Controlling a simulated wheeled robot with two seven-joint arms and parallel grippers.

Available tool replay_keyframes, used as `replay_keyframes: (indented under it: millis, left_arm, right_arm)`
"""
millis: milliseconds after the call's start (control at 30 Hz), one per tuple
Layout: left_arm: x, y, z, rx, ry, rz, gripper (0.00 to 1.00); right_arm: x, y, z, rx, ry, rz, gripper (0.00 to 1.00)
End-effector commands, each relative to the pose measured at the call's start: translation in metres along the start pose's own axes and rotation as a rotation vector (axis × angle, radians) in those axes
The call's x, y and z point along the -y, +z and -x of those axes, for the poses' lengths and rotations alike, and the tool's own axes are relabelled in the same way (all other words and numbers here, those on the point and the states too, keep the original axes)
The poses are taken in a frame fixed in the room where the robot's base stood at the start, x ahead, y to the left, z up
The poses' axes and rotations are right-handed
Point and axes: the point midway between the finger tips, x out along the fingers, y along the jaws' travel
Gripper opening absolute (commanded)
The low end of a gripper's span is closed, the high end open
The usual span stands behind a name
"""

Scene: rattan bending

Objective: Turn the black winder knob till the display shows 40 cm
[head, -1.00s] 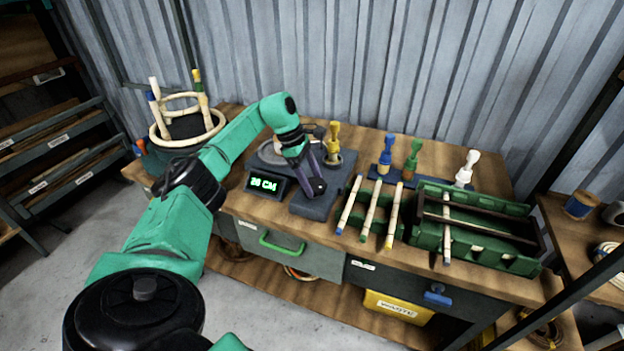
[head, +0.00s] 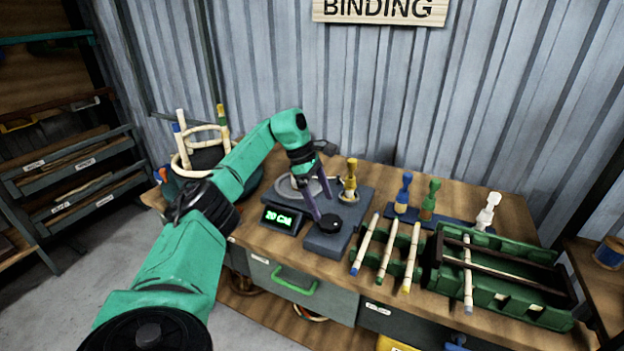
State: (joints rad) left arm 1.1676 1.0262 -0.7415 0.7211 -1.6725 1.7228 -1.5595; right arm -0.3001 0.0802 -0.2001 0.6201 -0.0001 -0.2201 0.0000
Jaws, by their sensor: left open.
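The black winder knob (head: 330,224) sits on the front right of the grey winder unit (head: 325,243) on the bench. The small display (head: 282,218) beside it glows green and appears to read 20 CM. My left gripper (head: 321,208) points down with its dark fingers apart, just above and behind the knob. The fingers hold nothing that I can see, and I cannot tell whether one touches the knob. My right gripper is out of view.
A yellow-handled tool (head: 351,174) stands behind the knob. Banded rattan sticks (head: 388,252) lie on a green rack to the right. Blue, green and white tools (head: 429,200) stand behind them, near a green crate (head: 505,300). A rattan frame (head: 205,150) is at the back left.

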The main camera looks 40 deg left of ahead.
Motion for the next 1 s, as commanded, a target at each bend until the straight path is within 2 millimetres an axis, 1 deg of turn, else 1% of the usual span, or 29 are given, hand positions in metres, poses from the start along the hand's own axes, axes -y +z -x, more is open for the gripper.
replay_keyframes:
  millis: [33, 100, 200, 300, 333, 467, 1000]
  left_arm:
    - [-0.001, 0.001, 0.017, 0.003, 0.007, 0.0, 1.0]
    - [-0.001, 0.001, 0.039, 0.004, 0.009, 0.0, 1.0]
    - [-0.001, 0.002, 0.068, 0.005, 0.007, -0.001, 1.0]
    - [-0.001, 0.002, 0.087, 0.003, 0.006, 0.0, 1.0]
    - [-0.001, 0.001, 0.09, 0.002, 0.005, 0.001, 1.0]
    - [0.0, 0.0, 0.096, 0.002, 0.002, 0.0, 1.0]
    - [0.0, -0.001, 0.095, 0.001, 0.002, 0.0, 1.0]
  right_arm:
    - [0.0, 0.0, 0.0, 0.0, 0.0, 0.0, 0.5]
    - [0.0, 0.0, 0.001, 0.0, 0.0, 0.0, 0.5]
    - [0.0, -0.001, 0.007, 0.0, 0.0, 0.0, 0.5]
    - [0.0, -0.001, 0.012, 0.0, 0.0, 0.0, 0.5]
    - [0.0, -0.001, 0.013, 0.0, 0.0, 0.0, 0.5]
    - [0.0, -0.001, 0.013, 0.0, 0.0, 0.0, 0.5]
    - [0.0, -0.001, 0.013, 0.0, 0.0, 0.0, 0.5]
